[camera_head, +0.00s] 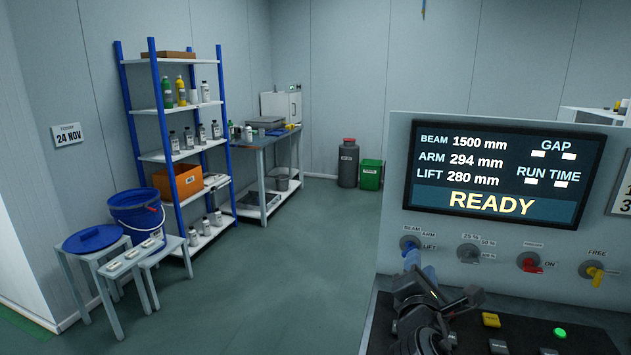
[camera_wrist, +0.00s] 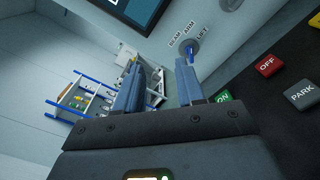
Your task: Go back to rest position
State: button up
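My gripper (camera_head: 421,264) is in front of the grey panel (camera_head: 395,190), just below the blue selector knob (camera_head: 410,243) marked BEAM, ARM and LIFT. In the wrist view, its two blue fingers (camera_wrist: 161,66) are apart with nothing between them. The selector knob (camera_wrist: 190,50) shows just beyond the tip of the right finger; I cannot tell whether they touch. The screen (camera_head: 503,172) reads BEAM 1500 mm, ARM 294 mm, LIFT 280 mm and READY.
A grey knob (camera_head: 468,253), a red knob (camera_head: 529,262) and a yellow knob (camera_head: 594,271) line the panel. A yellow button (camera_head: 491,320) and a lit green button (camera_head: 560,333) sit on the black console below. Open floor (camera_head: 270,270) lies left.

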jog(key=s+a+f+m+g+y+b, duration=0.15)
jog(key=s+f+m, duration=0.25)
jog(key=s+f, duration=0.75)
jog(key=s+f+m+y+b, duration=0.35)
jog(key=s+f, duration=0.45)
jog(key=s, duration=0.7)
jog(key=s+m+b, duration=0.3)
jog(key=s+m, duration=0.5)
jog(key=s, duration=0.9)
jog(key=s+d+r+m+b, duration=0.2)
jog(key=s+r+m, duration=0.4)
jog(key=s, duration=0.5)
jog(key=shift+d+r+m+g+y, duration=0.25)
jog(key=shift+m+g, duration=0.2)
jog(key=shift+m, duration=0.5)
